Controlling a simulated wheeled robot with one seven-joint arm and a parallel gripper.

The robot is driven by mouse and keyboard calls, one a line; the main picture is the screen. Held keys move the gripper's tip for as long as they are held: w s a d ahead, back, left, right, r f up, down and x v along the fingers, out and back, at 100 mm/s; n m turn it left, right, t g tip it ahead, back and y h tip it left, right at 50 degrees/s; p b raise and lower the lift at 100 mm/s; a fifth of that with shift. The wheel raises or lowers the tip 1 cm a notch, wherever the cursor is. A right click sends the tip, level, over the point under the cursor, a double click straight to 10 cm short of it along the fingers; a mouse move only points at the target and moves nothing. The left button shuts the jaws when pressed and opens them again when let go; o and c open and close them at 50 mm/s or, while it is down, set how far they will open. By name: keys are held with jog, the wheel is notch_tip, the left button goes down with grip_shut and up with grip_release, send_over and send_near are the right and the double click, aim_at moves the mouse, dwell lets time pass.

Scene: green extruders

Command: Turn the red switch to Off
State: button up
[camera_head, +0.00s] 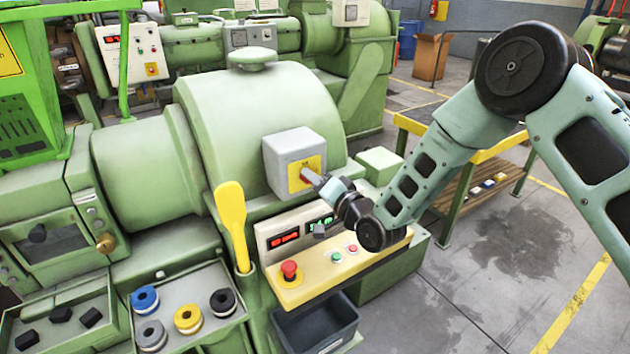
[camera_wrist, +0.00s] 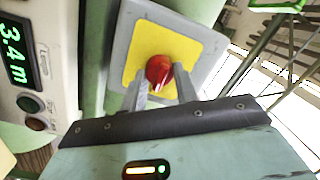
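The red switch (camera_head: 307,176) is a knob on a yellow plate (camera_head: 304,170) on the front of a grey box (camera_head: 292,148) fixed to the green extruder. In the wrist view the red knob (camera_wrist: 159,70) sits in the middle of the yellow plate (camera_wrist: 190,52). My gripper (camera_head: 318,180) is right in front of the box. In the wrist view my gripper (camera_wrist: 161,78) has its fingers apart, one on each side of the knob, with the tips close to it. I cannot tell whether either finger touches it. The switch's position markings are not readable.
Below the box is a control panel (camera_head: 330,262) with a red emergency button (camera_head: 289,270), small buttons and lit displays. A yellow paddle (camera_head: 232,222) stands upright at its left. A dark bin (camera_head: 318,328) is below.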

jog(key=shift+f+n+b, duration=0.1)
jog(key=shift+n+b, duration=0.2)
jog(key=shift+b, duration=0.3)
jog(key=n+b, duration=0.2)
jog(key=b, duration=0.2)
jog(key=shift+f+n, duration=0.15)
jog(key=shift+n, duration=0.25)
jog(key=n+b, duration=0.4)
jog(key=b, duration=0.2)
jog(key=n+h+b, duration=0.1)
jog(key=n+b, duration=0.4)
jog(key=b, duration=0.1)
jog(key=n+b, duration=0.4)
jog(key=b, duration=0.3)
jog(key=shift+s+a+r+h, duration=0.15)
jog(key=shift+a+r+h, duration=0.05)
jog(key=shift+r+h, duration=0.2)
jog(key=shift+n, duration=0.4)
jog(key=o, duration=1)
